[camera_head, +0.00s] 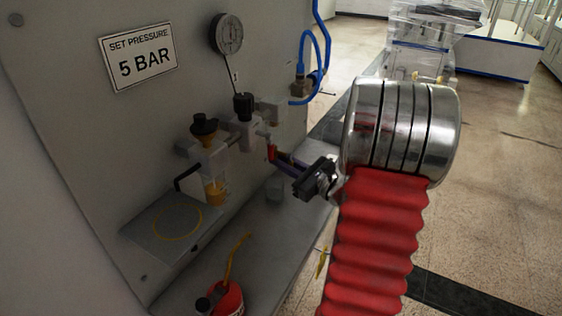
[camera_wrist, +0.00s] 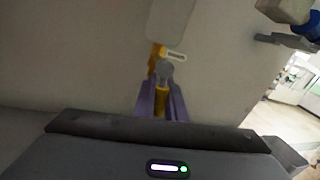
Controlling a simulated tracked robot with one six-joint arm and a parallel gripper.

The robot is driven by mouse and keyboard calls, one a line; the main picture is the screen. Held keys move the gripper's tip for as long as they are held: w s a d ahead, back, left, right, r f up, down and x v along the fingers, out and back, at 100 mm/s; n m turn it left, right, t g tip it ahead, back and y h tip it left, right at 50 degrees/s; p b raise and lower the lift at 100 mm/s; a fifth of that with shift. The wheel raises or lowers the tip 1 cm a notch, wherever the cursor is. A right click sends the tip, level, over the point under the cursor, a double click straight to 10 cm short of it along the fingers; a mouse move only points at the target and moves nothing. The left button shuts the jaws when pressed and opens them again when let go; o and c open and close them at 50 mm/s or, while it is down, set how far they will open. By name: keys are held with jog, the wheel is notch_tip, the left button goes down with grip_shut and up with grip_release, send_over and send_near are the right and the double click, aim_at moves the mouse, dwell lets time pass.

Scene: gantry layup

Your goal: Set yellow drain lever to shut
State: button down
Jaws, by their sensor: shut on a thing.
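In the wrist view the yellow drain lever (camera_wrist: 161,104) lies between the purple fingers of my gripper (camera_wrist: 164,88), which are shut on it. A grey round knob (camera_wrist: 165,70) covers part of the lever, and another yellow part (camera_wrist: 156,58) shows just above. In the head view my gripper (camera_head: 275,155) reaches left to the valve block on the grey panel. A small red part shows at its fingertips. I cannot make out the yellow lever there.
The grey panel (camera_head: 70,120) carries a pressure gauge (camera_head: 228,34), a filter with an amber bowl (camera_head: 216,192) and a blue hose (camera_head: 328,60). A red oil can (camera_head: 228,298) stands on the ledge below. Open floor (camera_head: 500,190) lies to the right.

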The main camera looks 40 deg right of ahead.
jog(key=shift+d, duration=0.1)
jog(key=shift+w+d+r+n+t+y, duration=0.15)
jog(key=shift+d+r+n+t+y, duration=0.35)
jog(key=shift+n, duration=2.15)
jog(key=shift+w+d+r+n+t+y, duration=0.15)
jog(key=shift+r+n+y, duration=0.6)
jog(key=shift+n, duration=1.85)
jog(key=shift+w+d+r+n+t+y, duration=0.1)
jog(key=shift+d+r+n+t+y, duration=0.35)
jog(key=shift+n, duration=2.2)
jog(key=shift+a+r, duration=0.1)
jog(key=shift+r, duration=0.25)
jog(key=c, duration=1.8)
grip_release()
jog(key=shift+s, duration=0.1)
